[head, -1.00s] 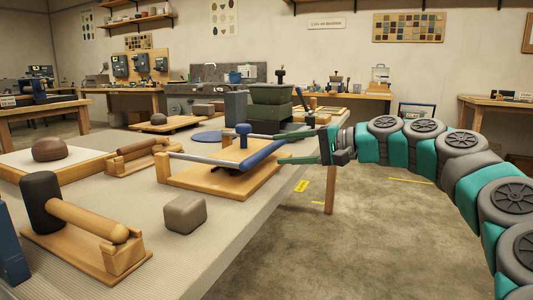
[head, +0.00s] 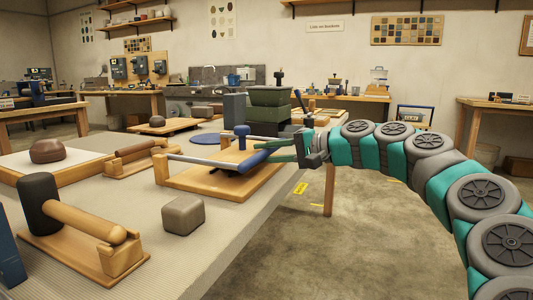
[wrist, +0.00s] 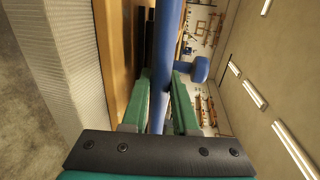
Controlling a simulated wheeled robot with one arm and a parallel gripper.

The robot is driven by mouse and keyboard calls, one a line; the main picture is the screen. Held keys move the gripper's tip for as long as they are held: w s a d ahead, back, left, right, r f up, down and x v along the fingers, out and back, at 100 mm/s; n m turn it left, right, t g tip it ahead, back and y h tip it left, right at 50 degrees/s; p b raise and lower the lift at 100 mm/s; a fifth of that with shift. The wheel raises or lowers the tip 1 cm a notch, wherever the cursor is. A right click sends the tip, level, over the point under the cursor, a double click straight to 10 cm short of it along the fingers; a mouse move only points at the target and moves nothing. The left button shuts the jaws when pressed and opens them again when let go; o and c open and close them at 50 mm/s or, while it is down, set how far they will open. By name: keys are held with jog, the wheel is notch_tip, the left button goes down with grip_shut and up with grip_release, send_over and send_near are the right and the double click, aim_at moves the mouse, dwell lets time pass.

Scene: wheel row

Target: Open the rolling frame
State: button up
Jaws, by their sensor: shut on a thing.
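The rolling frame is a wooden board (head: 190,182) on the table, with a low bar across it. The bar's left part (head: 200,162) is bare metal and its right part is a blue grip (head: 256,157). A blue knob (head: 242,131) stands behind the bar. My gripper (head: 275,149) reaches in from the right and is shut on the blue grip. In the wrist view the blue grip (wrist: 164,60) runs between my green fingers, with the blue knob (wrist: 199,69) beside it. The bar lies low over the board; any gap under it is hard to tell.
A grey block (head: 183,215) and a wooden roller stand (head: 80,235) are at the front. Another roller stand (head: 140,158) is left of the frame. The table's right edge drops to open floor (head: 350,240).

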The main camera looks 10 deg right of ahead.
grip_shut()
dwell(0.8)
jog(key=shift+r, duration=0.1)
